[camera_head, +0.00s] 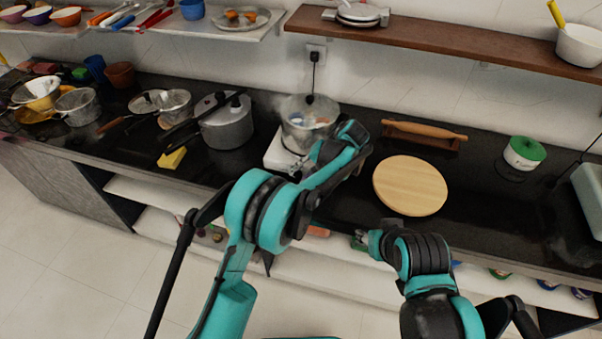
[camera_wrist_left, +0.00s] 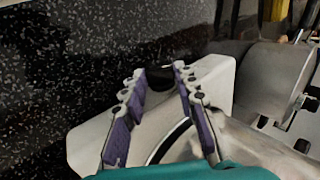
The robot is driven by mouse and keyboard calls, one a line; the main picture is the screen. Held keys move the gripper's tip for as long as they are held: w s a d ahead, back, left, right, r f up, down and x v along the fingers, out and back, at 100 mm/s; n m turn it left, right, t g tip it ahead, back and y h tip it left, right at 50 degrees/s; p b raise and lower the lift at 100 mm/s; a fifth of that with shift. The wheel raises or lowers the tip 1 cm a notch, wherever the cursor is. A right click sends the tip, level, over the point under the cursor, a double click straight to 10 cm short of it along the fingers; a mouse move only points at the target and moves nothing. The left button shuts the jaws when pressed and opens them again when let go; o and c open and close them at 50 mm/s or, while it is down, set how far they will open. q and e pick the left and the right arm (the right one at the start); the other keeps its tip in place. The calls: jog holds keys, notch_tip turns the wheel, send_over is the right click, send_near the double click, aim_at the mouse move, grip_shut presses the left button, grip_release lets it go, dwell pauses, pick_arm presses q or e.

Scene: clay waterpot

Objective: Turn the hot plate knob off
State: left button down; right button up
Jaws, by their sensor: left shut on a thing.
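The white hot plate (camera_head: 276,155) stands on the black counter with a steaming see-through pot (camera_head: 296,128) on top. In the left wrist view, the hot plate's white body (camera_wrist_left: 215,82) fills the middle. Its black knob (camera_wrist_left: 160,77) sits between the fingertips of my left gripper (camera_wrist_left: 160,75), which is shut on it. The knob's marking and turn angle cannot be read. In the head view, my left arm hides the knob and part of the hot plate's front. My right gripper (camera_head: 362,239) is low at the counter's front edge, away from the hot plate; its finger opening is unclear.
A pressure cooker (camera_head: 228,126) stands left of the hot plate. A round wooden board (camera_head: 410,188) and a rolling pin (camera_head: 424,131) lie to the right. A yellow block (camera_head: 173,158) lies near the left front edge. A wooden shelf (camera_head: 440,38) hangs above.

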pick_arm(q)
jog(key=c, duration=1.2)
grip_release()
jog(key=shift+o, duration=0.2)
jog(key=v, duration=1.2)
